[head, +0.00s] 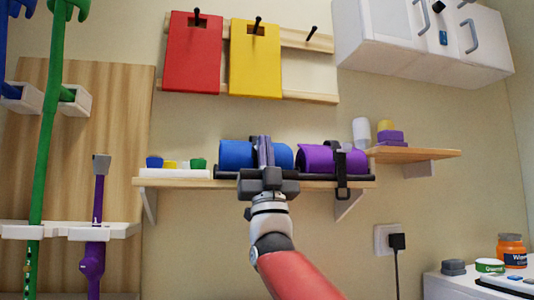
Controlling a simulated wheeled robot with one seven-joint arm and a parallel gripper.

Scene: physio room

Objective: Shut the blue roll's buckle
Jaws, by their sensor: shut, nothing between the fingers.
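The blue roll (236,154) lies on its side on the wall shelf, left of the purple roll (318,160). My gripper (265,148) is shut and empty, in front of the blue roll's right half. It hides that part of the roll. A bit of dark strap shows above the fingers. The blue roll's buckle is hidden behind my gripper, so I cannot tell whether it is open or shut. I cannot tell whether my fingers touch the roll.
A black strap (342,181) hangs from the purple roll over the front edge of the shelf (180,183). A tray of small coloured things (175,172) is at left. A smaller shelf (425,155) is at right. Red (193,60) and yellow (255,65) boards hang above.

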